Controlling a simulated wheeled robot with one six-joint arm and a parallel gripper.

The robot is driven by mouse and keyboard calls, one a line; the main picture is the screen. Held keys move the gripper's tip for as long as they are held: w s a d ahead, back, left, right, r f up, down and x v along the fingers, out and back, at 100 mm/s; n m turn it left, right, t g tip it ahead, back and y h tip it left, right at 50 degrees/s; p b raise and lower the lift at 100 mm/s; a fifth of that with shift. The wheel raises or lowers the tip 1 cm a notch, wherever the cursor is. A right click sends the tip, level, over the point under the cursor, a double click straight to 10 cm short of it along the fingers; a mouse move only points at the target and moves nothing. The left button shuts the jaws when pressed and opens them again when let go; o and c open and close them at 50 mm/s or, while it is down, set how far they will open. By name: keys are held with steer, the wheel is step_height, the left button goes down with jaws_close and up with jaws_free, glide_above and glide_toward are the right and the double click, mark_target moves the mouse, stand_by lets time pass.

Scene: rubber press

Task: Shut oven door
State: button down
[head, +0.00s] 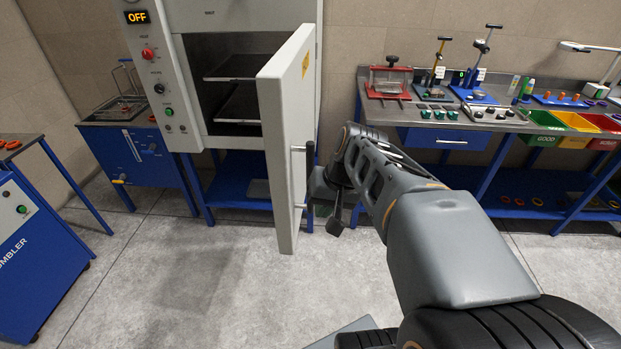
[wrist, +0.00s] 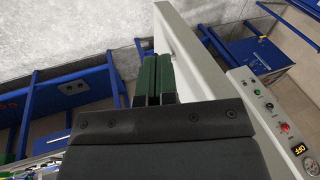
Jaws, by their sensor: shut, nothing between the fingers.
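The oven (head: 178,75) stands at the back left with its pale grey door (head: 287,140) swung wide open. My gripper (head: 321,207) is just right of the door, low near the handle, and partly hidden by my wrist in the head view. In the wrist view, the green fingers of my gripper (wrist: 159,72) are closed together and empty. The door (wrist: 192,62) runs right alongside them; I cannot tell whether they touch.
Inside the oven are dark shelves (head: 238,68). The oven display (head: 137,17) reads OFF. A workbench (head: 455,121) with tools and coloured bins stands to the right. A blue tumbler machine (head: 38,255) is at the left. The floor before the oven is clear.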

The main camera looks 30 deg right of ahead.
steer(key=w+d+r+m+t+y+b, duration=0.1)
steer(key=w+d+r+m+t+y, duration=0.1)
steer(key=d, duration=0.5)
steer(key=w+d+r+m+t+y, duration=0.1)
steer(key=w+d+r+m+y, duration=0.15)
steer(key=d, duration=0.45)
steer(key=w+a+f+p, duration=0.1)
steer(key=w+a+f, duration=0.5)
steer(key=a, duration=0.2)
steer(key=shift+w+t+p, duration=0.35)
steer(key=shift+t+p, duration=0.05)
